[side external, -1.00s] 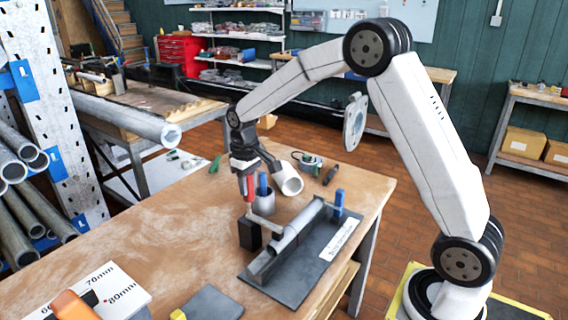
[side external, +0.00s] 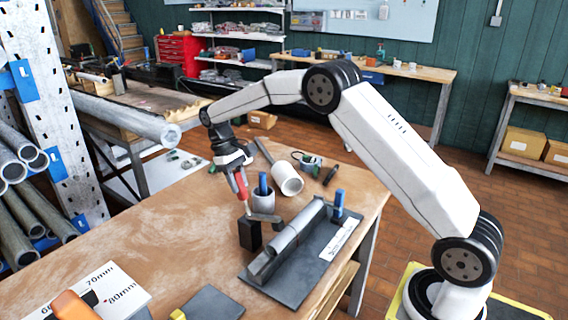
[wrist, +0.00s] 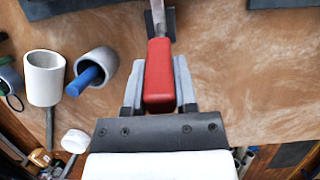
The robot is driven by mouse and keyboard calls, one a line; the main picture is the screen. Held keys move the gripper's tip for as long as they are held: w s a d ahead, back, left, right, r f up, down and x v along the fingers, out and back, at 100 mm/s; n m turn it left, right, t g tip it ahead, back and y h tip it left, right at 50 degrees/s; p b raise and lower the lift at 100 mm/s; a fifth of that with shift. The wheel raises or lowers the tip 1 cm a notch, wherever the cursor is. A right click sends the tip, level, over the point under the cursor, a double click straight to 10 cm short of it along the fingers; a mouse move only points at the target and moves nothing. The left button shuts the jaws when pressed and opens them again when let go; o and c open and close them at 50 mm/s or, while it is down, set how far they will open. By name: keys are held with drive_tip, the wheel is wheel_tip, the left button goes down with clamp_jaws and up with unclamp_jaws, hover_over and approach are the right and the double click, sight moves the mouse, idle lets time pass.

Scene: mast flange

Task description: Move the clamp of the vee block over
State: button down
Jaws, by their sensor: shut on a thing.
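My gripper (side external: 238,172) is shut on the red handle. The wrist view shows the handle (wrist: 159,75) between both fingers (wrist: 158,85), with a metal stem beyond it. The vee block (side external: 262,268) sits on a dark base plate (side external: 290,288) with a grey tube (side external: 298,228) lying along it. The clamp's arm tip appears behind and left of the tube; I cannot tell its height over it. My fingers partly hide the handle.
A grey cup (side external: 263,201) holding a blue-handled tool stands close behind the clamp. A white cylinder (side external: 288,180) lies beside it. A blue upright piece (side external: 338,203) stands at the plate's far end. The table's left middle (side external: 150,220) is clear.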

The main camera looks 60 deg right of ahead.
drive_tip(key=shift+w+f+g, duration=0.2)
drive_tip(key=shift+w+g, duration=0.3)
drive_tip(key=shift+w+f+g, duration=0.2)
drive_tip(key=shift+w+g, duration=0.3)
drive_tip(key=shift+c, duration=2)
unclamp_jaws()
drive_tip(key=shift+r, duration=0.1)
drive_tip(key=shift+r, duration=1.55)
drive_tip(key=s+a+r, duration=0.1)
drive_tip(key=s+r, duration=0.8)
drive_tip(key=s, duration=0.5)
drive_tip(key=shift+a+r, duration=0.15)
drive_tip(key=shift+r, duration=0.15)
